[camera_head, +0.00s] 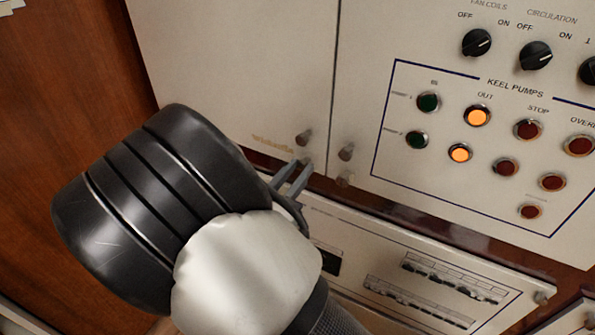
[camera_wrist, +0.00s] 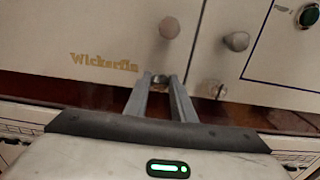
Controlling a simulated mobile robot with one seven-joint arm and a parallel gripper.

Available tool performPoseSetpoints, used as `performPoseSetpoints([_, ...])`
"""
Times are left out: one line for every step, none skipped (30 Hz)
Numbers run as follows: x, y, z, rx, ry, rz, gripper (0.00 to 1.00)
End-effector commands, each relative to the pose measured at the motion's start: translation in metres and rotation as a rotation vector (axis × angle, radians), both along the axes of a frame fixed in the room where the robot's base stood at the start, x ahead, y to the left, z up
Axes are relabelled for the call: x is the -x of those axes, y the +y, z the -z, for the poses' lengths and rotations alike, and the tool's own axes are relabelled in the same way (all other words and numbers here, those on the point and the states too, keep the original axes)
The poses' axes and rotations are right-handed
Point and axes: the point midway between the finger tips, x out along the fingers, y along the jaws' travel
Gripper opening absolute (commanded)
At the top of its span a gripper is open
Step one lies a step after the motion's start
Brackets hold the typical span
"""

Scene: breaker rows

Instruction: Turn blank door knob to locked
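The blank cream door (camera_head: 230,60) has the gold lettering "Wickerfin" (camera_wrist: 104,62) near its lower edge. Two small metal knobs sit at its lower right corner: an upper knob (camera_head: 304,137), also in the wrist view (camera_wrist: 169,28), and a lower knob (camera_wrist: 159,79). My gripper (camera_head: 299,162) is at the lower knob, and its fingertips (camera_wrist: 162,80) are apart on either side of it. The fingers partly hide this knob. I see no clear contact, and its turn angle cannot be read.
The neighbouring panel's upper knob (camera_head: 346,152) and lower knob (camera_head: 345,179) are close on the right. That panel carries lit buttons (camera_head: 478,116) and black rotary switches (camera_head: 476,42). A lower breaker panel (camera_head: 430,285) lies beneath a reddish wood strip.

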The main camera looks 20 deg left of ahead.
Motion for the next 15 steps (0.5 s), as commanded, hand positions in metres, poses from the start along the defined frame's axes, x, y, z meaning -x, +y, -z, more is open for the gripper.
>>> performPoseSetpoints([0.0002, 0.0000, -0.0001, 0.001, 0.000, 0.000, 0.00])
performPoseSetpoints([0.0002, 0.0000, -0.0002, 0.002, 0.000, 0.000, 0.00])
performPoseSetpoints([0.0002, 0.0000, -0.0005, 0.005, 0.000, 0.000, 0.00])
performPoseSetpoints([0.0002, 0.0000, -0.0007, 0.008, 0.001, 0.000, 0.00])
performPoseSetpoints([0.0001, -0.0001, -0.0009, 0.013, 0.001, 0.000, 0.00])
performPoseSetpoints([0.0001, -0.0001, -0.0014, 0.021, 0.003, 0.000, 0.00])
performPoseSetpoints([0.0001, -0.0001, -0.0017, 0.030, 0.004, 0.000, 0.00])
performPoseSetpoints([0.0001, -0.0001, -0.0021, 0.040, 0.004, 0.000, 0.00])
performPoseSetpoints([0.0001, -0.0001, -0.0025, 0.055, 0.006, 0.000, 0.00])
performPoseSetpoints([0.0002, -0.0001, -0.0027, 0.069, 0.007, 0.000, 0.00])
performPoseSetpoints([0.0002, -0.0001, -0.0029, 0.086, 0.008, 0.000, 0.00])
performPoseSetpoints([0.0003, 0.0001, -0.0032, 0.107, 0.011, 0.000, 0.00])
performPoseSetpoints([0.0004, 0.0003, -0.0036, 0.127, 0.013, 0.000, 0.00])
performPoseSetpoints([0.0004, 0.0005, -0.0040, 0.147, 0.015, -0.001, 0.00])
performPoseSetpoints([0.0004, 0.0005, -0.0042, 0.178, 0.017, -0.001, 0.00])
